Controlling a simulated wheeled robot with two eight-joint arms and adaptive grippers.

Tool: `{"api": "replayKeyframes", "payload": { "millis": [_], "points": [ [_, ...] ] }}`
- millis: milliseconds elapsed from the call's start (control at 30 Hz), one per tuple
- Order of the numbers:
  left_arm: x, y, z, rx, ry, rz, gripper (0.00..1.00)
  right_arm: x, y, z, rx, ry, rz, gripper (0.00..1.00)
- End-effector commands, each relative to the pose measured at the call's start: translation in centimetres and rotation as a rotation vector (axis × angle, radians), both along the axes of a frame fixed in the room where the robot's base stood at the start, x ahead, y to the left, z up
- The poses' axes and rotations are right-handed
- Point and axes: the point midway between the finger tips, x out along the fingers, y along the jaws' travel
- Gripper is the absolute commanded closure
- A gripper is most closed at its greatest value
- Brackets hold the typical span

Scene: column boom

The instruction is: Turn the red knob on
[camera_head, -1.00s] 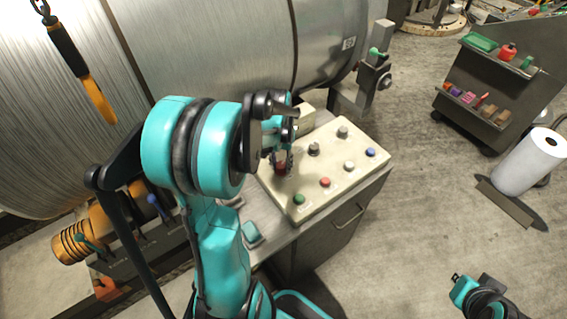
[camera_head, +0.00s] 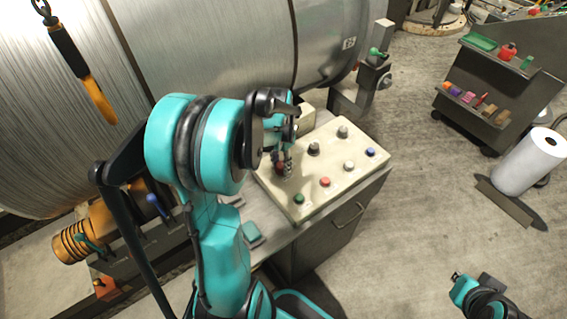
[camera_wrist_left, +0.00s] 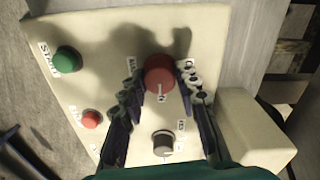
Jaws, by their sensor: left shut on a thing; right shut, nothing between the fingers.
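The red knob (camera_wrist_left: 159,73) sits on a cream control panel (camera_wrist_left: 200,30) in the left wrist view, with a short mark on the panel below it. My left gripper (camera_wrist_left: 160,84) is shut on the knob, one finger on each side. In the head view the left gripper (camera_head: 283,167) is over the panel's left part, and the knob is mostly hidden by the fingers. My right gripper (camera_head: 457,282) is shut and empty over the floor at the lower right, well away from the panel.
The panel also bears a green button (camera_head: 299,199), a red button (camera_head: 325,182), a blue button (camera_head: 370,152) and dark knobs (camera_head: 314,149). A large metal drum (camera_head: 220,45) stands behind. A tool shelf (camera_head: 485,95) and white roll (camera_head: 528,160) stand right. Floor between is clear.

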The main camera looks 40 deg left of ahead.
Motion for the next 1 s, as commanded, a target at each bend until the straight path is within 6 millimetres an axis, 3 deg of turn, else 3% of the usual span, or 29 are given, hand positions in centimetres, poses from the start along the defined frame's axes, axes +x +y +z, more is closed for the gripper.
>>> {"api": "replayKeyframes", "payload": {
  "millis": [233,267,300,333,600,733,1000],
  "points": [
    [-0.1,-0.3,-0.1,-0.007,0.003,-0.002,0.98,0.0,0.0,0.0,0.0,0.0,0.0,1.0],
    [-0.1,-0.3,-0.1,-0.007,0.003,-0.002,0.61,0.0,0.0,0.0,0.0,0.0,0.0,1.0],
    [-0.1,-0.3,-0.1,-0.007,0.002,-0.002,0.5,0.0,0.0,0.0,0.0,0.0,0.0,1.0],
    [-0.1,-0.3,-0.1,-0.006,0.002,-0.002,0.48,0.0,0.0,0.0,0.0,0.0,0.0,1.0],
    [0.0,-0.1,0.0,-0.003,0.0,0.0,0.48,0.0,0.0,0.0,0.0,0.0,0.0,1.0],
    [0.0,-0.1,0.8,-0.002,0.0,0.0,0.48,0.0,1.0,0.1,-0.011,-0.002,0.002,1.0],
    [-0.1,0.0,6.2,-0.002,0.0,0.001,0.48,0.0,0.9,0.1,-0.011,-0.002,0.001,1.0]
  ]
}}
